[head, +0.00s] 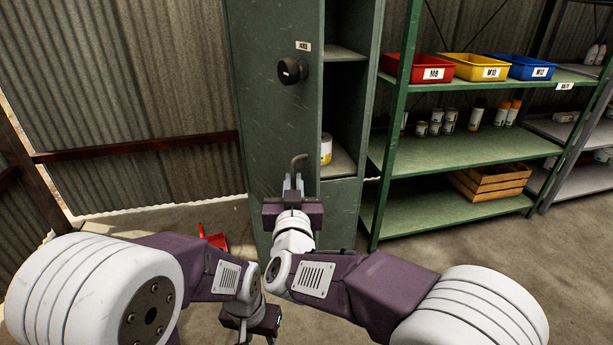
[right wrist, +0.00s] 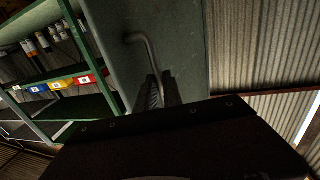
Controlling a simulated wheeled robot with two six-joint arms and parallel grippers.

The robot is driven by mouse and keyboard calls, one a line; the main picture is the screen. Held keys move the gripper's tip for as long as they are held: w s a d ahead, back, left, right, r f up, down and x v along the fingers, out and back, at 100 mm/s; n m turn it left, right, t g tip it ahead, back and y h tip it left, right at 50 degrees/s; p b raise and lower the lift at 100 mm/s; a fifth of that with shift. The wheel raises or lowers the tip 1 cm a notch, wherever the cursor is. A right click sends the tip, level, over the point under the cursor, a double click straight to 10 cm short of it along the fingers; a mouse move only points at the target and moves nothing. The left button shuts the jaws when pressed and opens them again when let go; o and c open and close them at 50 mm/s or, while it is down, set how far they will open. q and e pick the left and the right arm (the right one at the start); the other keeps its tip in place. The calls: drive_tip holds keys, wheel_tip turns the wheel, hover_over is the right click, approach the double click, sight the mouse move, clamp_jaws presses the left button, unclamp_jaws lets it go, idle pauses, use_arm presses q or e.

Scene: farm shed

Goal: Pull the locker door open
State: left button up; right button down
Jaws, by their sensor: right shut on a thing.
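The tall green locker stands at the middle of the head view. Its door (head: 262,110) has a black round knob (head: 291,71) and a small label, and stands partly open. The dark inside shows to the right of the door's edge. A bent metal handle (head: 298,160) sits low on the door; it also shows in the right wrist view (right wrist: 146,48). My right gripper (head: 293,183) is shut on the handle, its fingers (right wrist: 162,88) close together there. My left gripper (head: 257,335) hangs low, away from the door, with its fingers apart and empty.
Inside the locker a can (head: 326,148) stands on a shelf. A green rack (head: 470,148) with red, yellow and blue bins, cans and a wooden crate (head: 490,184) stands close on the right. A red object (head: 215,241) lies on the floor at the left, by the corrugated wall.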

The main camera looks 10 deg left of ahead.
drive_tip(key=shift+a+r, duration=0.15)
drive_tip(key=c, duration=1.5)
unclamp_jaws()
drive_tip(key=shift+a, duration=0.1)
drive_tip(key=shift+w+f, duration=0.1)
drive_tip(key=shift+f, duration=0.1)
drive_tip(key=b+v, duration=0.9)
drive_tip(key=b, duration=0.2)
